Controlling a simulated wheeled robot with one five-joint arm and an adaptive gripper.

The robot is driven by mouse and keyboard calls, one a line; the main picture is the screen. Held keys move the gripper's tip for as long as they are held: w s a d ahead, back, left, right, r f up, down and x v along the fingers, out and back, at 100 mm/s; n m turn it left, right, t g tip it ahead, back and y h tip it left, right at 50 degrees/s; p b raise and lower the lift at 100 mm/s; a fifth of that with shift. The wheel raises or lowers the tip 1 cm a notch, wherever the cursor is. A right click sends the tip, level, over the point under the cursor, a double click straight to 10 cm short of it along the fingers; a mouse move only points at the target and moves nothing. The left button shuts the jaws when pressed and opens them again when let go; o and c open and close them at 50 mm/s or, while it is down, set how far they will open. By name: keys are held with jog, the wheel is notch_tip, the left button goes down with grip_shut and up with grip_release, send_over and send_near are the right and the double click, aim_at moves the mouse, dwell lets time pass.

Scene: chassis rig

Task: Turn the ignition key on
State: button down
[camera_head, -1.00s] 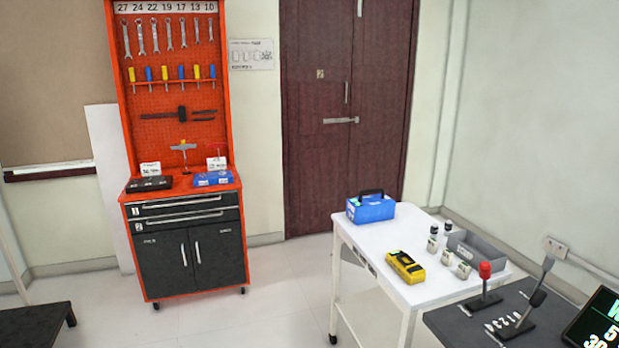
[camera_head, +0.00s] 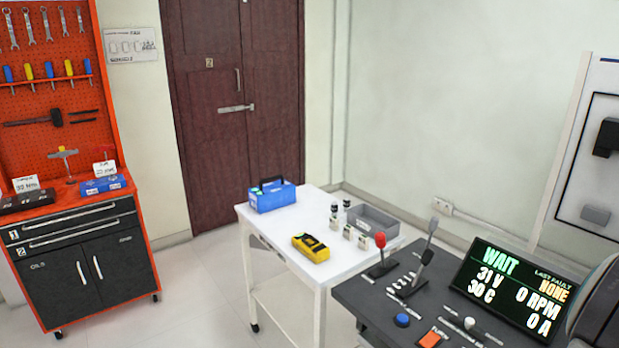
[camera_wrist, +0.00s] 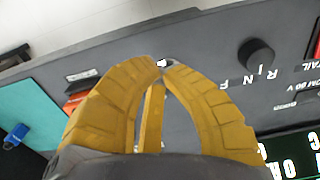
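In the wrist view, my gripper's (camera_wrist: 165,68) two yellow fingers bow outward and their tips come nearly together over the grey console panel. A small bright metal piece, which looks like the ignition key (camera_wrist: 163,62), shows right between the tips. Most of it is hidden by the fingers, and its turn angle cannot be made out. In the head view, the dark console (camera_head: 385,310) is at the lower right. Its display (camera_head: 515,288) reads WAIT, 31 V, 30 C, 0 RPM, 0 A, with last fault NONE. My gripper is not visible there.
A black knob (camera_wrist: 256,55) with letters beside it is right of the fingertips. An orange switch (camera_head: 431,339), a blue button (camera_head: 402,320), a red-topped lever (camera_head: 381,254) and a black lever (camera_head: 424,262) are on the console. A white table (camera_head: 270,228) stands beyond.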

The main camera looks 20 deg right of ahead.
notch_tip(320, 180, up, 3)
jog(key=shift+p, duration=0.9)
jog(key=s+a+f+m+y, duration=0.1)
jog(key=a+y, duration=0.1)
jog(key=a, duration=0.6)
jog(key=w+a+r+n+t, duration=0.1)
jog(key=w+a+r+n, duration=0.3)
jog(key=a, duration=0.5)
jog(key=w+a+r+n+t+h+p, duration=0.1)
jog(key=w+a+r+n, duration=0.3)
jog(key=a, duration=0.5)
jog(key=w+a+r+n+t+h, duration=0.1)
jog(key=w+a+r+n, duration=0.3)
jog(key=a+n, duration=0.3)
jog(key=shift+w+a+r, duration=0.3)
jog(key=shift+w+a, duration=0.1)
jog(key=shift+a, duration=0.5)
